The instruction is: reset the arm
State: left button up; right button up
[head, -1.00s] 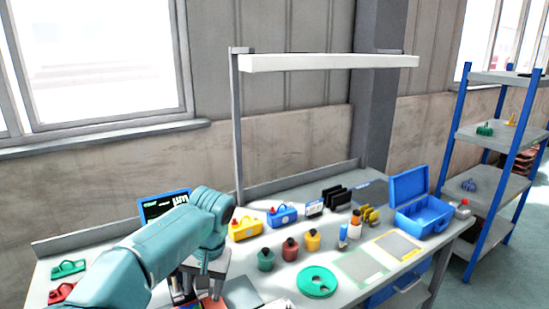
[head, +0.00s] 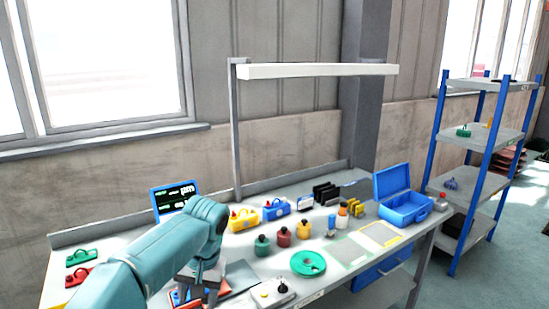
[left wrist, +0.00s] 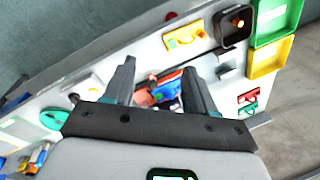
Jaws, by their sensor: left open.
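My left arm comes in from the left in the head view, bent down at the wrist. My left gripper (head: 208,290) is low at the front of the workbench (head: 240,245), partly cut off by the lower picture edge. In the left wrist view the two dark fingers of the left gripper (left wrist: 158,78) stand wide apart with nothing held between them. Red and blue parts (left wrist: 168,88) lie beyond and between the fingertips. Whether the fingers touch them I cannot tell. My right gripper is in neither view.
Green, red and yellow bottles (head: 283,237), a green disc (head: 308,263) and a grey box with knobs (head: 273,292) stand right of the gripper. A small screen (head: 175,197) is behind the arm. An open blue case (head: 405,208) and a blue-posted shelf (head: 480,180) are further right.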

pick_arm(q)
jog(key=s+d+f+m+h, duration=0.15)
jog(key=s+f, duration=0.25)
jog(key=f, duration=0.8)
jog(key=s+d+f+h, duration=0.2)
jog(key=s+f+h, duration=0.1)
jog(key=f, duration=0.9)
jog(key=s+f+n+h, duration=0.1)
jog(key=s+f, duration=0.4)
jog(key=s, duration=0.5)
jog(key=s+f+n, duration=0.3)
jog(key=s+f, duration=0.2)
jog(key=s, duration=0.6)
jog(key=shift+s+d+f+h, duration=0.2)
jog(key=shift+s+d+h, duration=0.1)
jog(key=shift+d+h, duration=0.1)
